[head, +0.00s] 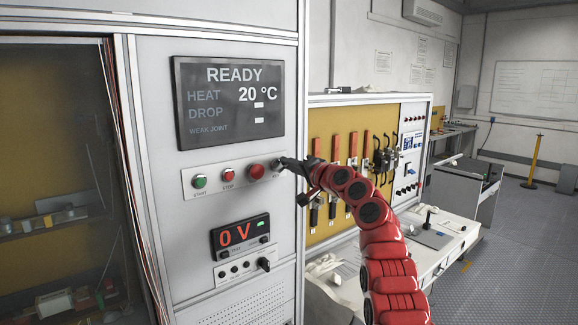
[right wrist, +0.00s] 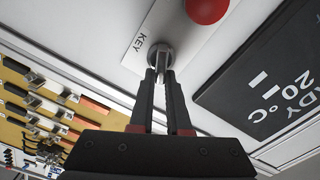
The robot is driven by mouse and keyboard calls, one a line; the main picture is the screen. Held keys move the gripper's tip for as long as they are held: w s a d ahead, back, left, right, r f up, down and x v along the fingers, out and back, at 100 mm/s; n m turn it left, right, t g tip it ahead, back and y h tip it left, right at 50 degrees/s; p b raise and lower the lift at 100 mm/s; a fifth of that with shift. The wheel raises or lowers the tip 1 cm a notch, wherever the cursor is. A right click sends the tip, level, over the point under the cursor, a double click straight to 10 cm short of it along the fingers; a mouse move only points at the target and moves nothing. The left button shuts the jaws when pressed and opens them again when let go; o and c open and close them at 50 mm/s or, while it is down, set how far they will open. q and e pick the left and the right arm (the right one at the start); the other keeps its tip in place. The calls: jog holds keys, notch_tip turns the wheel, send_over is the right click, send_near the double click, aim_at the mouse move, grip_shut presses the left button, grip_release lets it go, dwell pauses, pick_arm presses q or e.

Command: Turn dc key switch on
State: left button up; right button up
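The key switch labelled KEY is at the right end of the upper button strip on the grey cabinet; in the right wrist view its round metal collar and key (right wrist: 160,56) show at the fingertips. My right gripper (head: 284,162) reaches it from the right. In the right wrist view my right gripper (right wrist: 160,76) has its two fingers close together on either side of the key, pinching it. In the head view the gripper mostly hides this switch. A second black switch knob (head: 264,264) sits lower, under the red "0 V" display (head: 240,235). My left gripper is not in view.
Left of the key are a red button (head: 256,171), a smaller red STOP button (head: 228,176) and a green START button (head: 199,181). A screen (head: 228,103) above reads READY, 20 °C. A yellow tool board (head: 347,150) stands behind my right arm.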

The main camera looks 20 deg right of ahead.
jog(key=o, duration=0.4)
jog(key=shift+o, duration=0.2)
jog(key=b+v, duration=0.5)
jog(key=v, duration=1.2)
jog(key=shift+s+b, duration=0.2)
jog(key=shift+b, duration=0.1)
jog(key=shift+d, duration=0.1)
